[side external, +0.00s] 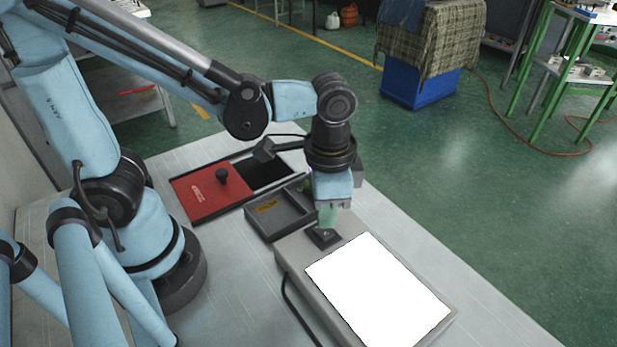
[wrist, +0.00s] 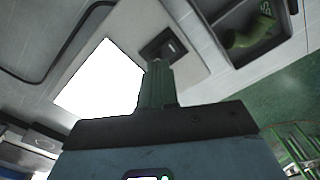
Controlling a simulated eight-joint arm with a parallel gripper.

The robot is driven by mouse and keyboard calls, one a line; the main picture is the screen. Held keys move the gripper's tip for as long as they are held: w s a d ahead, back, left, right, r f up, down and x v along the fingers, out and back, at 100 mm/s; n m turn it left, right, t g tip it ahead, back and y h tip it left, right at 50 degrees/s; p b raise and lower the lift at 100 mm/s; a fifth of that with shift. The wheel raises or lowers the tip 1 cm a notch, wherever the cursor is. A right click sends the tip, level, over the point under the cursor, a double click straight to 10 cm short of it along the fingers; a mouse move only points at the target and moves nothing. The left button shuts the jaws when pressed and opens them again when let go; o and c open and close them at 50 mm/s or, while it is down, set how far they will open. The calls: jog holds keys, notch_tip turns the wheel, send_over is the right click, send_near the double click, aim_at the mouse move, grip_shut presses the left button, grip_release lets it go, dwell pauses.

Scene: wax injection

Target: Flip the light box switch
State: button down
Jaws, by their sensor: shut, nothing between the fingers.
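The light box (side external: 292,256) lies on the table with its panel (side external: 378,290) glowing bright white. Its dark square switch (side external: 323,236) sits on the frame beside the panel, at the end near the grey tray. My gripper (side external: 327,222) points down with its greenish fingers shut and empty, right at the switch. In the wrist view the lit panel (wrist: 100,78) is left of my gripper (wrist: 158,66), and the switch (wrist: 164,44) is just beyond the fingertips. I cannot tell whether the fingertips touch the switch.
A grey divided tray (side external: 279,213) stands close behind the light box; a green item (wrist: 252,34) lies in it. A red lid (side external: 208,192) with a black knob lies beside a dark opening in the table. A black cable (side external: 296,308) runs along the box's left side.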

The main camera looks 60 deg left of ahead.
aim_at(325, 232)
jog(key=shift+f, duration=1.2)
dwell(0.6)
jog(key=shift+r, duration=3.5)
jog(key=w+a+r+n+t, duration=0.1)
jog(key=w+a+n+t, duration=0.2)
jog(key=a+n+t, duration=0.3)
jog(key=a+t, duration=0.1)
jog(key=a, duration=0.4)
jog(key=shift+a+r, duration=0.3)
jog(key=shift+r, duration=0.05)
